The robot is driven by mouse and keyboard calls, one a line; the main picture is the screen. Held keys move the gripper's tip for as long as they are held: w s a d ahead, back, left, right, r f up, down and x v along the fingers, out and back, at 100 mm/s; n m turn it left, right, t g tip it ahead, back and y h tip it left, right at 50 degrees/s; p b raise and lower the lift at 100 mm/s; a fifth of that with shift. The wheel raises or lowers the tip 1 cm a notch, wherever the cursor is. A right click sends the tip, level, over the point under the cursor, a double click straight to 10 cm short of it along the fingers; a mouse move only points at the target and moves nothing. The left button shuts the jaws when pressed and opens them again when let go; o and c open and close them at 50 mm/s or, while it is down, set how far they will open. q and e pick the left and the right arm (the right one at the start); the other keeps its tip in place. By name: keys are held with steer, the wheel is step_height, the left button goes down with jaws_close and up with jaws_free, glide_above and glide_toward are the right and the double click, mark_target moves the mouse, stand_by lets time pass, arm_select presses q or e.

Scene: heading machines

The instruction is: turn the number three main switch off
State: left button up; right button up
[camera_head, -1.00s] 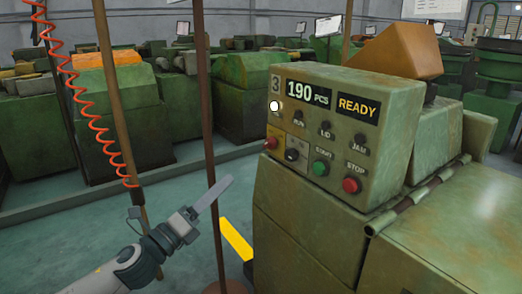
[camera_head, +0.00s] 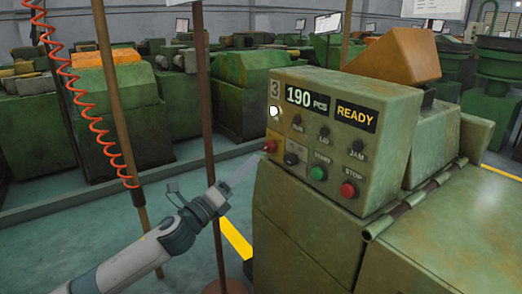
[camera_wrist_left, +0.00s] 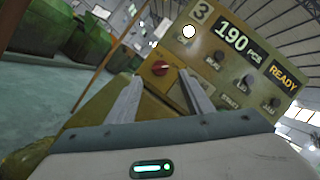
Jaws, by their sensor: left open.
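The number three machine's green panel (camera_head: 335,120) carries a "3" plate, a display reading 190 PCS and a READY sign. Its red rotary switch (camera_head: 270,146) sits on a yellow plate at the panel's lower left. The switch also shows in the left wrist view (camera_wrist_left: 160,68), between and beyond the fingertips. My left gripper (camera_head: 246,161) is open and empty, with its fingers pointing at the switch. In the left wrist view the left gripper (camera_wrist_left: 161,78) has one finger on either side of the switch in the picture. Contact is not visible. My right gripper is not in view.
Beside the switch is a black knob (camera_head: 291,158) on a grey plate. A green button (camera_head: 318,173) and a red button (camera_head: 348,189) lie to the right. A brown post (camera_head: 208,130) stands left of the machine, and a red coiled hose (camera_head: 75,100) hangs farther left.

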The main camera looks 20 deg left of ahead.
mark_target(264, 149)
arm_select(q)
steer(key=p+x, duration=0.1)
steer(key=x, duration=0.6)
steer(key=shift+w+d, duration=0.1)
steer(key=shift+w, duration=0.1)
steer(key=shift+c, duration=0.6)
steer(key=c, duration=0.9)
